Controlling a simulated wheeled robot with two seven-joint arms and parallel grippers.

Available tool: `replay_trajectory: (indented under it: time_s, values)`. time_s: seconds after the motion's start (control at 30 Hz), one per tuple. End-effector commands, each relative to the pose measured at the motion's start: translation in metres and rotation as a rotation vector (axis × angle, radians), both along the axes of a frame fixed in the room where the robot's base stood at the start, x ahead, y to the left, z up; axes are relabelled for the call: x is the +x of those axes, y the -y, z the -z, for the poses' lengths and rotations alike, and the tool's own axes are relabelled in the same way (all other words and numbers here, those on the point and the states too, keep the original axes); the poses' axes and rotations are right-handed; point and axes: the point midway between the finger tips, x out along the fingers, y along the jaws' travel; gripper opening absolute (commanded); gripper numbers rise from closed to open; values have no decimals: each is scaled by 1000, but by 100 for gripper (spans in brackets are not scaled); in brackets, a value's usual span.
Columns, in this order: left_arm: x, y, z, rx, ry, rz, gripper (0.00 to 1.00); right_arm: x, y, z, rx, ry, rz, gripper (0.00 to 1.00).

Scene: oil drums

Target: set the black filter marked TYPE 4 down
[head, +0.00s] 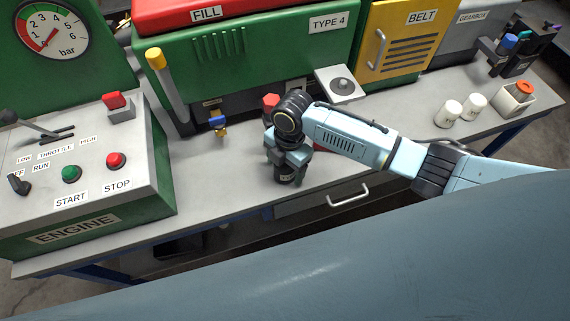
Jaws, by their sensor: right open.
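The black filter (286,178) is mostly hidden under my right gripper. Its lower part shows, with a small pale label too small to read, upright at the bench's front edge above the drawer. My right gripper (288,160) points down with its open fingers around the filter's upper part. I cannot tell whether the fingers touch it. The grey bench (226,175) runs beneath it. My left gripper is not in view.
The green machine with the TYPE 4 sign (328,22) stands behind, a white plate (352,94) in front of it. A red cap-like thing (270,102) is just behind my gripper. The ENGINE panel (75,205) stands left. Two white canisters (448,113) (474,103) stand right. Bench left of my gripper is clear.

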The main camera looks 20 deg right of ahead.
Motion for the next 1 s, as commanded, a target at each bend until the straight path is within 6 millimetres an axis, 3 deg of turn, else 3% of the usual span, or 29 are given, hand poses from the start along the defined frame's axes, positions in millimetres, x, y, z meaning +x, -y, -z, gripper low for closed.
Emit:
replay_trajectory:
  time_s: [0.27, 0.7, 1.0]
  values:
    - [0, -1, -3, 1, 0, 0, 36, 1, 0, -12, 2, 3, 0, 76]
    - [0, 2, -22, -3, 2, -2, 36, 7, 10, -100, 1, 3, -1, 76]
    - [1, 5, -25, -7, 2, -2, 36, 8, 12, -123, 0, 0, 1, 76]
